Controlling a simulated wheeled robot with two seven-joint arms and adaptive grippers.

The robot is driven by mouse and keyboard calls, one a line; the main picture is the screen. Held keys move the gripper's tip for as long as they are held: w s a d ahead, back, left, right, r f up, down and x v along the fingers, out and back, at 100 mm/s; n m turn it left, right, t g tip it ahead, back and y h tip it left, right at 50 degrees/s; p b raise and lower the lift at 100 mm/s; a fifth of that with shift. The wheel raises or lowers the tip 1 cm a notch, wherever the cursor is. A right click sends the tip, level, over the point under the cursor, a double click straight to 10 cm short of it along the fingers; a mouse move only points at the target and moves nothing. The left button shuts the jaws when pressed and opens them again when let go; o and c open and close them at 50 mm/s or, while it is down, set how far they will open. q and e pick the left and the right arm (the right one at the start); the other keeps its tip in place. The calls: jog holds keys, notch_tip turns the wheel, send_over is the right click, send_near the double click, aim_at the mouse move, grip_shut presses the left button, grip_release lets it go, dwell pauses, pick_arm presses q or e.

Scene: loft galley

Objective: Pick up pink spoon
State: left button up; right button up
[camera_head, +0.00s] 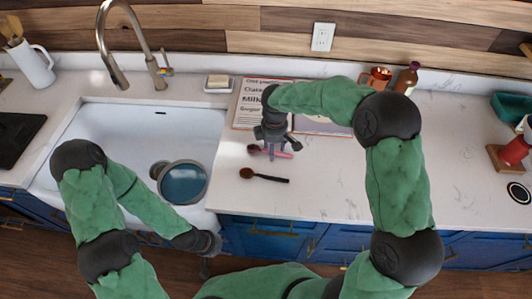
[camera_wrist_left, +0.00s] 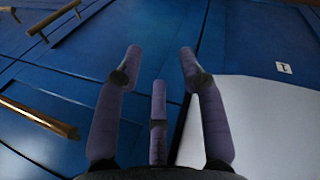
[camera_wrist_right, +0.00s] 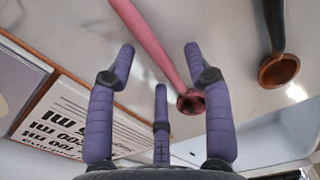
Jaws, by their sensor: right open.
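The pink spoon (camera_head: 283,154) lies on the white counter, partly hidden by my right gripper (camera_head: 272,142), which is above it. In the right wrist view the spoon's pink handle (camera_wrist_right: 152,38) runs between my open right fingers (camera_wrist_right: 159,62), with its darker pink bowl (camera_wrist_right: 190,103) near the right finger. The spoon looks beyond the fingertips; I cannot tell whether they touch it. My left gripper (camera_head: 206,264) hangs in front of the cabinets below the sink. In the left wrist view its fingers (camera_wrist_left: 159,65) are spread and empty.
A dark wooden spoon (camera_head: 265,177) lies just in front of the pink one. A printed board (camera_head: 243,116) lies behind. The sink (camera_head: 120,120) with a blue-grey pan (camera_head: 184,184) is at left. A soap dish (camera_head: 218,84) stands behind.

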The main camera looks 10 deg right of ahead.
jog(key=shift+f, duration=0.2)
grip_shut()
jog(key=shift+r, duration=0.1)
